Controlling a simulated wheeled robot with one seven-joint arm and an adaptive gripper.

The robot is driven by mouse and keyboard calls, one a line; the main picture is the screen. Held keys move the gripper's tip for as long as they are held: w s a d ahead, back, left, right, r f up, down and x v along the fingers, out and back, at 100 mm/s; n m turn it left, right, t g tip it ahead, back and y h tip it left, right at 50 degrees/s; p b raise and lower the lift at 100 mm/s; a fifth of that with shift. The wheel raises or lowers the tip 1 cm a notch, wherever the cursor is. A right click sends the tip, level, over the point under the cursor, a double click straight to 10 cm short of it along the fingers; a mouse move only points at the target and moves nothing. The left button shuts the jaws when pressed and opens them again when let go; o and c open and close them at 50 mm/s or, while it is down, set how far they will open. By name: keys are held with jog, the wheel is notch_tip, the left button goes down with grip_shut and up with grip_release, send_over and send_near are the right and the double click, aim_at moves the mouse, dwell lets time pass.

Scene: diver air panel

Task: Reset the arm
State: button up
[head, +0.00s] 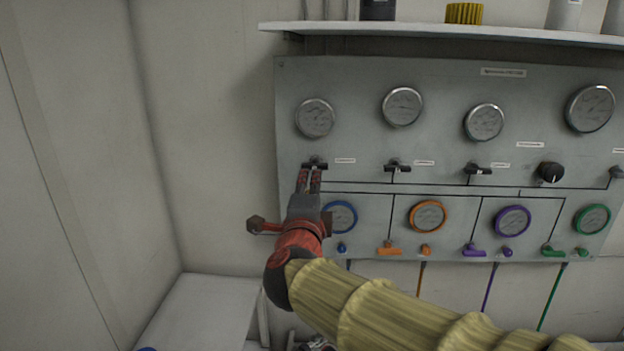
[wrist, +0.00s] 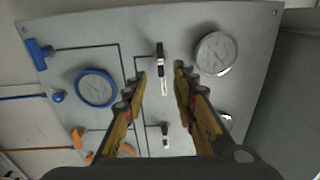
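My gripper (head: 310,174) is in front of the left part of the grey air panel (head: 365,75), with its red arm section and yellow-sleeved arm reaching up from the lower right. Its two fingers stand apart with nothing between them; the wrist view also shows the open fingers (wrist: 160,75). The leftmost black valve handle (head: 315,163) is just beyond the fingertips in the head view. In the wrist view that handle (wrist: 158,52) shows beyond the gap between them. I cannot tell whether they touch it. My arm hides part of the panel's lower left.
Round gauges line the panel, including a blue-ringed gauge (head: 342,216) beside my gripper and an orange-ringed one (head: 427,216). A blue lever (wrist: 38,48) shows in the wrist view. A shelf (head: 440,33) with containers overhangs the panel. The left wall area is clear above a white box (head: 205,310).

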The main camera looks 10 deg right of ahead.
jog(key=shift+s+a, duration=0.1)
jog(key=shift+s, duration=0.35)
jog(key=shift+a, duration=0.1)
jog(key=s+a+f+n+g+y, duration=0.35)
jog(key=a+f+n+y, duration=0.65)
jog(key=a+n, duration=0.35)
jog(key=s+a+f+n+g, duration=0.1)
jog(key=s+f+n+g, duration=0.35)
jog(key=s+f, duration=0.2)
jog(key=s+d+f+n+g+h, duration=0.1)
jog(key=s+d+f+n+g, duration=0.1)
jog(key=s+d+f, duration=0.3)
jog(key=s+d+f+n+g, duration=0.1)
jog(key=s+d+f+n, duration=0.15)
jog(key=s, duration=0.55)
jog(key=s+d+h, duration=0.3)
jog(key=s+d, duration=0.3)
jog(key=d, duration=0.5)
jog(key=shift+s+r+m+g, duration=0.3)
jog(key=shift+s+m, duration=0.05)
jog(key=shift+s, duration=0.05)
